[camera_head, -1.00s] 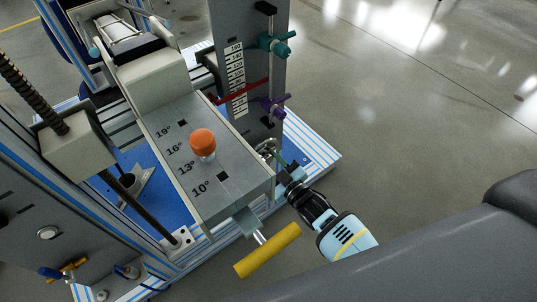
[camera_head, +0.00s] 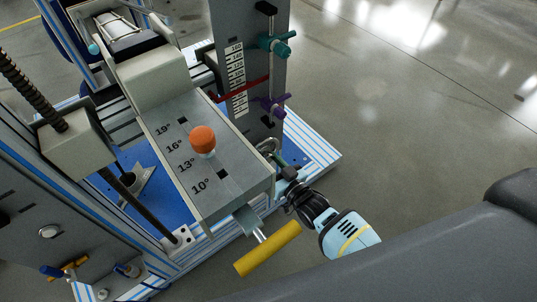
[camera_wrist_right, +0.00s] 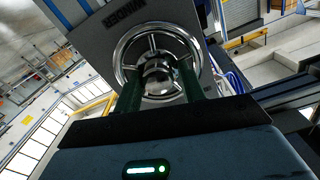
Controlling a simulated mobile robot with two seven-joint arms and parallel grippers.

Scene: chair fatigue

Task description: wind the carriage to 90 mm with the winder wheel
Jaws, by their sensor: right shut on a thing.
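The winder wheel (camera_wrist_right: 124,62) is a chrome spoked handwheel, seen face-on in the right wrist view. In the head view only part of its rim (camera_head: 266,146) shows, beside the grey angle-marked block. My right gripper (camera_head: 279,165) is at the wheel. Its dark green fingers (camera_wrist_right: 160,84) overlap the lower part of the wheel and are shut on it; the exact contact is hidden. A red pointer (camera_head: 229,95) crosses the white scale plate (camera_head: 235,66) on the grey column, towards its lower half. My left gripper is not in view.
A yellow handle (camera_head: 268,249) sticks out in front of the grey block, close left of my right gripper. An orange knob (camera_head: 202,139) stands on the block. A teal clamp (camera_head: 274,45) and a purple clamp (camera_head: 273,106) sit on the column. The floor at right is clear.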

